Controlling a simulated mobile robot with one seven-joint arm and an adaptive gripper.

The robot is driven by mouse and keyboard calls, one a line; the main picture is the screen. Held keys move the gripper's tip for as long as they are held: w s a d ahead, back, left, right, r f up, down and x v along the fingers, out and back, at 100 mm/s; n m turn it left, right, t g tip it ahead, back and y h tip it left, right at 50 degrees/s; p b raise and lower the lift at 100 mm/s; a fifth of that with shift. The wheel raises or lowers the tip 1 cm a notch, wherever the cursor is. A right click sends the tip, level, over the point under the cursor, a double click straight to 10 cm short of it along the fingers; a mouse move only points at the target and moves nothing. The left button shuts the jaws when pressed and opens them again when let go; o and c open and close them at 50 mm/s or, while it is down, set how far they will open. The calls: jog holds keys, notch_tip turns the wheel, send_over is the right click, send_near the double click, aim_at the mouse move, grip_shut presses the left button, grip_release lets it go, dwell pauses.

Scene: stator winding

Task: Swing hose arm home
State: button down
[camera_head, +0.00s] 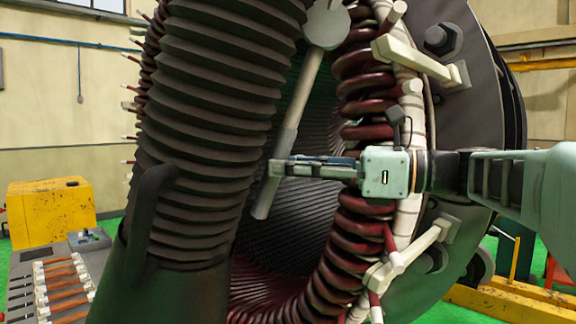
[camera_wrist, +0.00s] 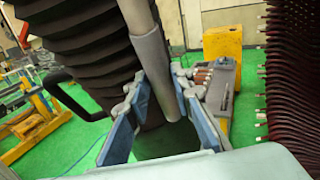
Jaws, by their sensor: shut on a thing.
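The hose arm appears as a pale grey bar (camera_head: 303,95) that slants down and left from a round pale hub (camera_head: 327,24), with a thicker grip at its lower end. A thick dark ribbed hose (camera_head: 205,100) stands just left of it. My gripper (camera_head: 279,168) reaches in from the right and is shut on the bar's thicker lower part. In the wrist view the bar (camera_wrist: 148,50) runs between the two blue-padded fingers of my gripper (camera_wrist: 160,82). The bar's lower tip sticks out below the fingers.
The big stator ring with dark red coils (camera_head: 365,75) stands behind and right of the bar, with pale clamps (camera_head: 410,58) on its rim. A black loop handle (camera_head: 150,205) sits on the hose's lower end. A yellow box (camera_head: 50,212) and a bench with copper-coloured bars (camera_head: 65,285) stand left.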

jog(key=shift+s+r, duration=0.1)
jog(key=shift+s, duration=0.6)
jog(key=c, duration=1.7)
grip_release()
jog(key=v, duration=1.2)
jog(key=shift+w, duration=0.15)
